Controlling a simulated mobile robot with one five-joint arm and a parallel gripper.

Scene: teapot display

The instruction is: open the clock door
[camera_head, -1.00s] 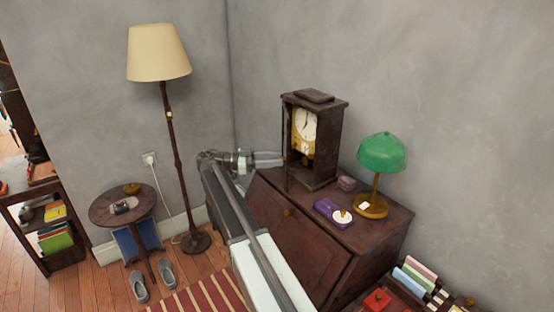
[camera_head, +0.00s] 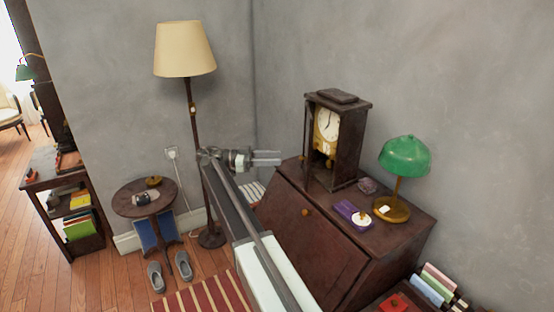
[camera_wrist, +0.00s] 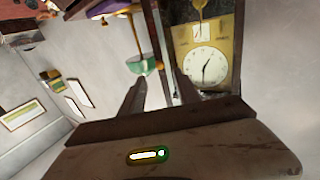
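The dark wooden clock (camera_head: 347,160) stands upright on the slant-front desk. Its gold front and white dial (camera_head: 327,124) face left. In the wrist view the clock is upside down, with its dial (camera_wrist: 202,67) at the upper right. A dark narrow upright (camera_wrist: 157,45) shows beside the dial there; I cannot tell whether it is the door's edge or the case. How far the door is open is unclear. My gripper (camera_head: 280,158) is left of the clock, pointing at it, with a gap between. Its two fingers (camera_wrist: 157,95) are apart, with nothing visibly held.
A green lamp (camera_head: 405,157), a purple box (camera_head: 349,211) and a small pinkish object (camera_head: 368,186) stand on the desk (camera_head: 310,240). A floor lamp (camera_head: 190,110) and a round table (camera_head: 135,208) are at the left. Open wall lies behind my gripper.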

